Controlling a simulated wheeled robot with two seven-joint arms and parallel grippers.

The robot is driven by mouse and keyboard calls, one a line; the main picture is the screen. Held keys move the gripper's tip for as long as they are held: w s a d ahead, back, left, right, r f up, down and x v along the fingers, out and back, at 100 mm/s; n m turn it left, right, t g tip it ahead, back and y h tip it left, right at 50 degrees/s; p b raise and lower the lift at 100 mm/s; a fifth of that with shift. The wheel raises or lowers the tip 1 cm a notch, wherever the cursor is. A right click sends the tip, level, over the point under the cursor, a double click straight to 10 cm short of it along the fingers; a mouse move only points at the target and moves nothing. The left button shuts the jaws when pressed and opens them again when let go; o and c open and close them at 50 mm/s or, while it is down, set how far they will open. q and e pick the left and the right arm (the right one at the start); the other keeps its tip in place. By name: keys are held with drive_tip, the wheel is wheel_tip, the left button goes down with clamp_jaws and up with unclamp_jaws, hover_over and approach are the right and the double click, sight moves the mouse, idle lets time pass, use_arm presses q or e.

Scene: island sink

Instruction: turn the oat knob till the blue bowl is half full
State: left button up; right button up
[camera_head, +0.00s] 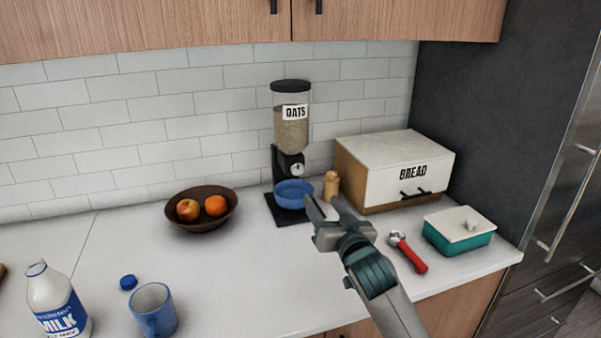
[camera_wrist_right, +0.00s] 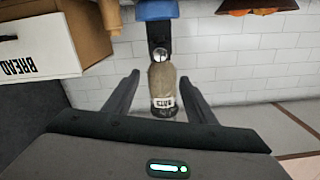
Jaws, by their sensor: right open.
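The oat dispenser (camera_head: 291,125) stands against the tiled wall, with a clear hopper of oats labelled OATS. Its silver oat knob (camera_head: 297,168) is on the black neck below the hopper. The blue bowl (camera_head: 293,194) sits on the dispenser's black base under the neck; its contents cannot be made out. My right gripper (camera_head: 325,208) is open and empty, in front and to the right of the bowl in the head view. In the right wrist view, which is upside down, the knob (camera_wrist_right: 160,55) and the bowl's edge (camera_wrist_right: 156,10) show beyond the open fingers. My left gripper is not in view.
A wooden shaker (camera_head: 331,186) stands close right of the bowl, beside the bread box (camera_head: 395,170). A fruit bowl (camera_head: 201,222) is at left. A red-handled tool (camera_head: 413,258) and a teal dish (camera_head: 458,238) are at right. A milk bottle (camera_head: 54,297) and blue mug (camera_head: 154,311) stand front left.

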drive_tip(key=shift+w, duration=0.1)
drive_tip(key=p, duration=0.3)
approach(298, 169)
drive_tip(key=x, duration=0.6)
drive_tip(key=shift+d, duration=0.1)
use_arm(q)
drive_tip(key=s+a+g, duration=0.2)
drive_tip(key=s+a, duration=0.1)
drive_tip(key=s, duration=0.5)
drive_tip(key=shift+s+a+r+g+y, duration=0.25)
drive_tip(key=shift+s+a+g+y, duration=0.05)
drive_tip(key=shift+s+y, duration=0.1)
use_arm(e)
drive_tip(key=shift+x, duration=0.9)
drive_tip(key=c, duration=1)
